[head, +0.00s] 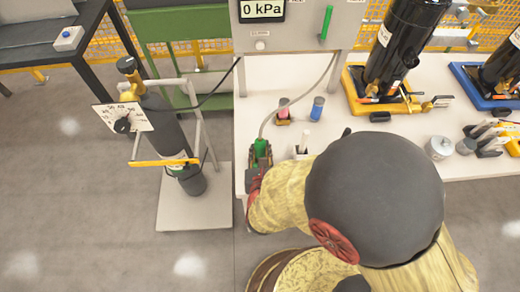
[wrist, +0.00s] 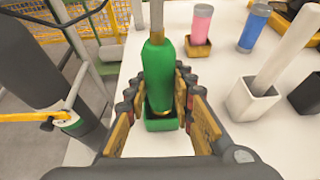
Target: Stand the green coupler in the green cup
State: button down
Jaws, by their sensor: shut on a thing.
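The green coupler (wrist: 158,75) is upright between my gripper's fingers (wrist: 159,90), with a grey hose rising from its top. It also shows in the head view (head: 261,147). My gripper (head: 259,160) is shut on the coupler at the left end of the white table. The green cup (wrist: 161,124) shows as a square green holder at the coupler's lower end, between the fingers. The coupler's lower end is at the cup's opening; I cannot tell whether it rests on the cup's floor.
A pink cylinder (wrist: 201,24) stands in an orange-brown cup (wrist: 198,48), with a blue cylinder (wrist: 253,30) to its right. A white cup (wrist: 250,103) holding a white stick is close to my gripper's right. The white table's (head: 340,120) left edge is close by.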

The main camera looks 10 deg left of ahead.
jog(key=shift+f, duration=0.25)
jog(key=c, duration=1.5)
grip_release()
jog(key=shift+o, duration=0.2)
jog(key=v, duration=1.2)
